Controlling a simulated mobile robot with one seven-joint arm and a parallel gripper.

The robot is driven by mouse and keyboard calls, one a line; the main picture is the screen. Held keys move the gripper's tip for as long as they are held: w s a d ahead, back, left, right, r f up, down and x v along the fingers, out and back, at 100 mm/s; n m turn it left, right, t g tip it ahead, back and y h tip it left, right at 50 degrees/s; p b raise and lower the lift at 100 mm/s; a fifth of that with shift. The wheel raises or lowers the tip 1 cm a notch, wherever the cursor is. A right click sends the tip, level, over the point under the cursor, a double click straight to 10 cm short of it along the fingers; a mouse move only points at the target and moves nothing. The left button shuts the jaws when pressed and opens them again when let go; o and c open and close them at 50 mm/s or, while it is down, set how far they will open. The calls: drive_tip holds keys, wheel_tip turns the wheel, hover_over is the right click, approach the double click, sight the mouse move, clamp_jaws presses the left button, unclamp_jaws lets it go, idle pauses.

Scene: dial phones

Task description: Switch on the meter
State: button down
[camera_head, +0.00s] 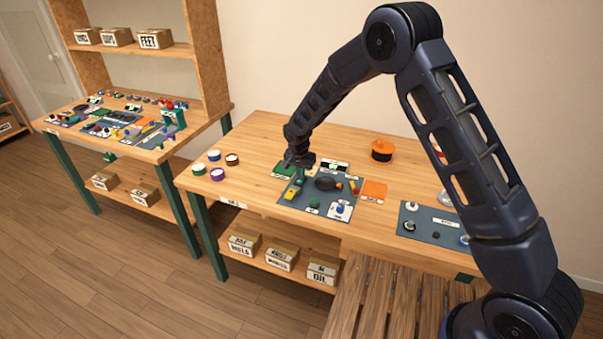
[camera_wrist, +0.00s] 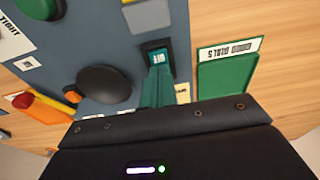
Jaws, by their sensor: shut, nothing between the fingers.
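A blue-grey panel (camera_head: 297,206) lies on the wooden table; it fills the upper left of the wrist view (camera_wrist: 95,45). I cannot tell which part is the meter. On the panel is a small dark-framed teal switch (camera_wrist: 157,57) with white marks. My gripper (camera_wrist: 158,78) is shut and empty, its teal fingers pointing at this switch. The tips overlap the switch's near edge, and I cannot tell whether they touch. In the head view my gripper (camera_head: 299,172) is over the panel's far left part. A black round knob (camera_wrist: 103,84) is left of the fingers.
A green labelled pad (camera_wrist: 228,78) is right of the fingers. A green round button (camera_wrist: 40,8) and a grey block (camera_wrist: 148,15) are on the panel. An orange pad (camera_head: 373,190), an orange-black spool (camera_head: 382,150) and several small jars (camera_head: 216,174) stand around.

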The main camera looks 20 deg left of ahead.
drive_tip(key=shift+s+f, duration=0.15)
drive_tip(key=shift+s, duration=0.4)
drive_tip(key=shift+r, duration=0.6)
wheel_tip(320, 180, up, 13)
drive_tip(key=s, duration=0.2)
drive_tip(key=shift+w+r+t, duration=0.1)
drive_tip(key=shift+w+t, duration=0.2)
drive_tip(key=shift+w, duration=0.15)
drive_tip(key=w+f, duration=0.1)
drive_tip(key=f, duration=0.8)
drive_tip(key=w+f, duration=0.1)
drive_tip(key=f, duration=0.3)
drive_tip(key=shift+w+f, duration=0.35)
drive_tip(key=shift+f, duration=0.05)
